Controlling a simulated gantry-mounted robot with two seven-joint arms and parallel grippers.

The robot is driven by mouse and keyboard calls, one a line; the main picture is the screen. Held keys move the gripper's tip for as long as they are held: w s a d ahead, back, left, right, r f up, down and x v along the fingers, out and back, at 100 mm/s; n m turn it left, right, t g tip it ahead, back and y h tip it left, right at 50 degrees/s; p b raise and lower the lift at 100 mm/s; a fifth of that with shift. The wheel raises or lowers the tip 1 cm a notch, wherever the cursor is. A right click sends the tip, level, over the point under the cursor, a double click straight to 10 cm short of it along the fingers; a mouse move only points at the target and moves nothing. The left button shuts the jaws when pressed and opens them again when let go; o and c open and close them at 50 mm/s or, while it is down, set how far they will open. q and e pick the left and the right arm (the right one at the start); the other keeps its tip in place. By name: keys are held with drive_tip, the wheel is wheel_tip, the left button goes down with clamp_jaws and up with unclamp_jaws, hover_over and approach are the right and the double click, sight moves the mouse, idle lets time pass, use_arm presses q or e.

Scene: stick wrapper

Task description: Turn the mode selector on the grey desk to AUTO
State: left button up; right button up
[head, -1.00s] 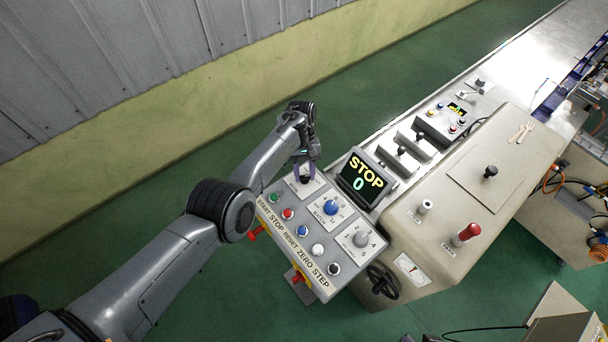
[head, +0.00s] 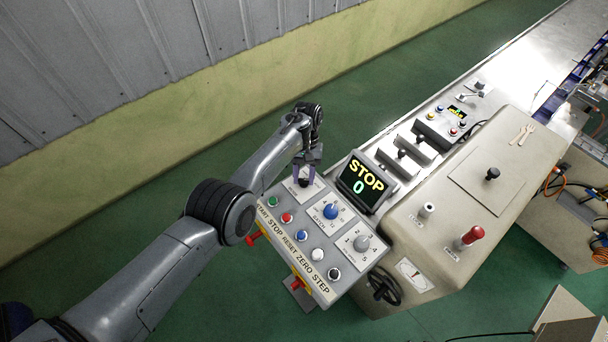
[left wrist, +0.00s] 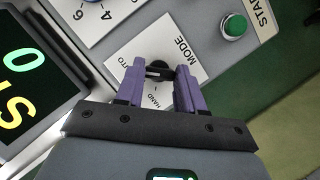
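The mode selector is a small black knob (left wrist: 161,71) on a white plate (left wrist: 190,62) marked MODE, with HAND and a partly hidden AUTO label. It also shows in the head view (head: 304,183) at the upper left corner of the grey desk (head: 310,222). My left gripper (left wrist: 159,75) points at the plate, its two purple fingers apart on either side of the knob. Whether either finger touches the knob cannot be told. The left gripper also shows in the head view (head: 304,175). The knob's exact pointing is hard to read. My right gripper is not in view.
A screen (head: 361,183) reading STOP and 0 stands right beside the plate. A blue dial (head: 331,211), a grey dial (head: 361,243) and a row of coloured buttons (head: 302,236) share the desk. A beige machine cabinet (head: 440,230) adjoins on the right.

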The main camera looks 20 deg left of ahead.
use_arm(q)
drive_tip(key=o, duration=0.4)
drive_tip(key=shift+r, duration=0.1)
drive_tip(key=shift+w+r, duration=0.3)
drive_tip(key=shift+r, duration=0.2)
drive_tip(key=b+v, duration=0.2)
drive_tip(key=v, duration=0.2)
drive_tip(key=shift+w+a+r+b, duration=0.1)
drive_tip(key=shift+b, duration=0.25)
drive_tip(key=b+v, duration=0.5)
drive_tip(key=b, duration=0.4)
drive_tip(key=shift+r+b, duration=0.1)
drive_tip(key=shift+b, duration=0.25)
